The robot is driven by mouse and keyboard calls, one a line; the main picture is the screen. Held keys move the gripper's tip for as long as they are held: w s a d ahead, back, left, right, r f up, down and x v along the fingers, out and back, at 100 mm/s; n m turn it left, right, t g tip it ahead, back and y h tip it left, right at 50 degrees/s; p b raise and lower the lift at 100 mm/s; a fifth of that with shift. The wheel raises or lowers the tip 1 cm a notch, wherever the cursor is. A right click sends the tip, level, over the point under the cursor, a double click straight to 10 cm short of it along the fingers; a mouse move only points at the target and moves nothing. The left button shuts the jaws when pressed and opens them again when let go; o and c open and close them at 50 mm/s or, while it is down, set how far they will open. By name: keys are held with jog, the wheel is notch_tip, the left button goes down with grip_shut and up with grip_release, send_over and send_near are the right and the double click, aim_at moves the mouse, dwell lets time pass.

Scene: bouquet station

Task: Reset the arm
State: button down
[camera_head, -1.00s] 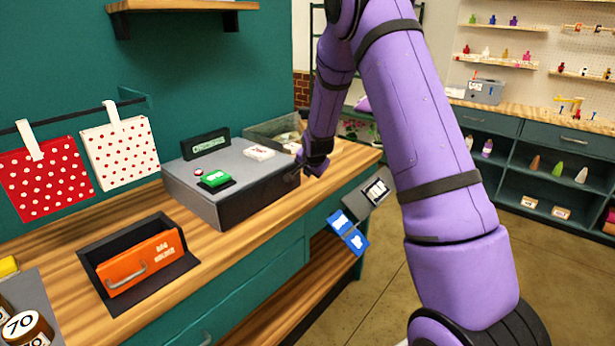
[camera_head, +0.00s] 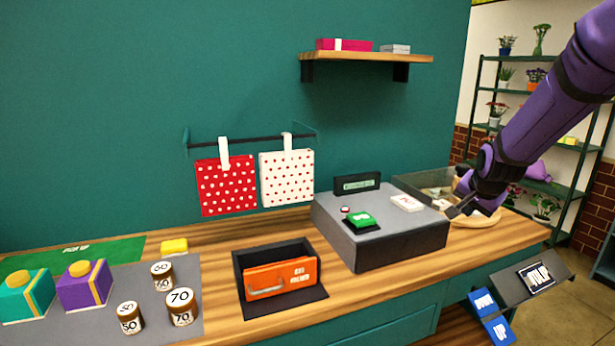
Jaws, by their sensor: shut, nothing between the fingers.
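My purple arm comes in from the upper right. My gripper (camera_head: 455,210) is at the arm's lower end, by the right edge of the grey box (camera_head: 345,232) on the wooden counter. It is small in this view, and its fingers look closed with nothing held. I cannot tell whether it touches the box. The box carries a green block, a small red button, a white card and a dark display (camera_head: 357,184) at its back.
An orange-fronted drawer bin (camera_head: 281,278), several brown labelled jars (camera_head: 181,306), and teal and purple boxes (camera_head: 84,286) stand to the left. A clear bin (camera_head: 422,184) and round wooden board (camera_head: 487,217) are near my gripper. Dotted bags (camera_head: 226,184) hang behind.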

jog(key=s+a+r+n, duration=0.2)
jog(key=s+a+r, duration=0.15)
jog(key=s, duration=0.45)
jog(key=s+a+r+n+y, duration=0.1)
jog(key=s+a+r+n, duration=0.15)
jog(key=s+r, duration=0.4)
jog(key=s+a+r+n, duration=0.2)
jog(key=s+r+n, duration=0.1)
jog(key=s, duration=0.6)
jog(key=s+a+n+g, duration=0.1)
jog(key=s+n, duration=0.1)
jog(key=s, duration=0.9)
jog(key=shift+s+a, duration=0.35)
jog(key=shift+a, duration=0.05)
jog(key=shift+n, duration=0.25)
